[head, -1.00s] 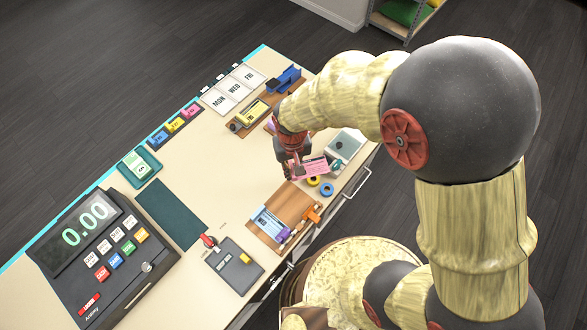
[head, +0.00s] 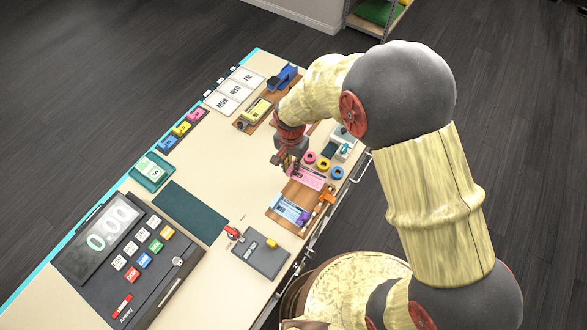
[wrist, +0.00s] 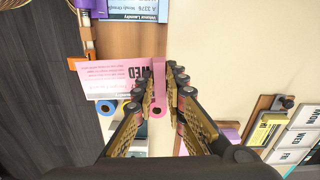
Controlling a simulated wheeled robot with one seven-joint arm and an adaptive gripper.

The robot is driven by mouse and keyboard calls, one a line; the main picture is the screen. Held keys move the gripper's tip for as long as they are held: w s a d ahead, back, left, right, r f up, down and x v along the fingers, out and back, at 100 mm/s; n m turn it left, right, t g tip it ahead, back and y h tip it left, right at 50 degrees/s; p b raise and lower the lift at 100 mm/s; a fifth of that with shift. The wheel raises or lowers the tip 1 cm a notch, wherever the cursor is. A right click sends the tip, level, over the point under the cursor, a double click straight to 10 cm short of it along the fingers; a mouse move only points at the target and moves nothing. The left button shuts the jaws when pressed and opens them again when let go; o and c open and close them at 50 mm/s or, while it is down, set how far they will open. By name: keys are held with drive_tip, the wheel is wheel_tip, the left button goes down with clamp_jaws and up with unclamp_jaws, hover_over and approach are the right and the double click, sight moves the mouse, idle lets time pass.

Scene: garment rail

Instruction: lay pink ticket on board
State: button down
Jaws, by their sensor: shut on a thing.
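The pink ticket (head: 309,179) is held by its edge in my gripper (head: 286,163), beside the far end of a brown board (head: 305,193). In the wrist view the ticket (wrist: 112,77) shows the print WED, and my gripper (wrist: 160,80) is shut on its right end. The brown board (wrist: 125,38) shows just beyond the ticket there and bears a blue ticket (wrist: 135,6). The ticket seems to overlap the board's near edge in that view. I cannot tell whether it touches the board.
An orange clip (head: 327,197) and a purple piece (head: 305,217) sit at the board's front side. Tape rings (head: 323,165) lie close to the pink ticket. Counter left of the gripper is clear.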

sight(292, 181)
drive_tip(key=shift+w+m, duration=0.2)
drive_tip(key=shift+m, duration=0.2)
drive_tip(key=shift+f, duration=0.15)
drive_tip(key=shift+f+b, duration=2.65)
drive_tip(key=shift+f, duration=1.45)
drive_tip(key=shift+f, duration=0.25)
drive_tip(key=c, duration=1.7)
unclamp_jaws()
drive_tip(key=shift+c, duration=0.2)
drive_tip(key=shift+o, duration=0.9)
drive_tip(key=o, duration=0.3)
